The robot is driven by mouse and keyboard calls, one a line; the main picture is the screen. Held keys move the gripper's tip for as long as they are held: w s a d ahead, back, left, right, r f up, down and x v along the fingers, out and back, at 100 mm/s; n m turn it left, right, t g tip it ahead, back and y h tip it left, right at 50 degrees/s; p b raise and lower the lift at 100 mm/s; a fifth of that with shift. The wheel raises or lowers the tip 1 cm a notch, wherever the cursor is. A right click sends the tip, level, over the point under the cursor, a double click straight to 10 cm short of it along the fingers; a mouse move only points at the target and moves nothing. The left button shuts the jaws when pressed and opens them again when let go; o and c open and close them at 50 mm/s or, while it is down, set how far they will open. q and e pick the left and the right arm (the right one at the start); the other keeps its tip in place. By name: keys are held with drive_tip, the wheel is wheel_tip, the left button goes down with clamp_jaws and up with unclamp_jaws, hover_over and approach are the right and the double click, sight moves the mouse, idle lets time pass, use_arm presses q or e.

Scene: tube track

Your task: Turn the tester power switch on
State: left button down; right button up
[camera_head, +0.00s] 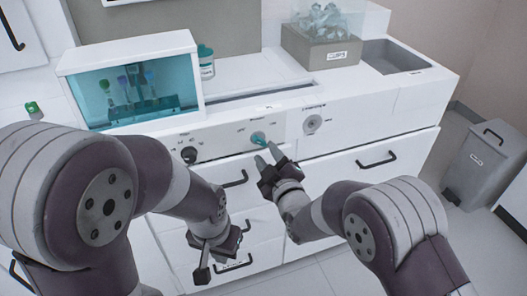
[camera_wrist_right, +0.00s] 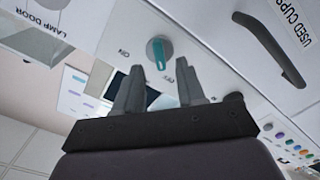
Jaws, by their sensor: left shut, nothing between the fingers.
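The power switch is a round grey knob with a teal pointer (camera_head: 258,138) on the white front panel. In the right wrist view the knob (camera_wrist_right: 160,50) sits between small ON and OFF labels. Its teal bar points down in the picture, nearer the OFF side. My right gripper (camera_head: 266,151) is just in front of the knob. Its two fingers (camera_wrist_right: 159,75) are apart with nothing between them, and the knob lies beyond their tips. I see no clear contact. My left gripper (camera_head: 202,272) hangs low in front of the drawers, shut and empty.
A black knob (camera_head: 189,155) and a grey round dial (camera_head: 312,124) flank the switch. Drawer handles (camera_head: 378,158) stick out below. A glass-fronted cabinet (camera_head: 130,82) stands on the counter at left. A grey bin (camera_head: 487,160) stands on the floor at right.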

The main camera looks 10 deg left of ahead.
sight(261, 144)
drive_tip(key=shift+x, duration=1.85)
clamp_jaws()
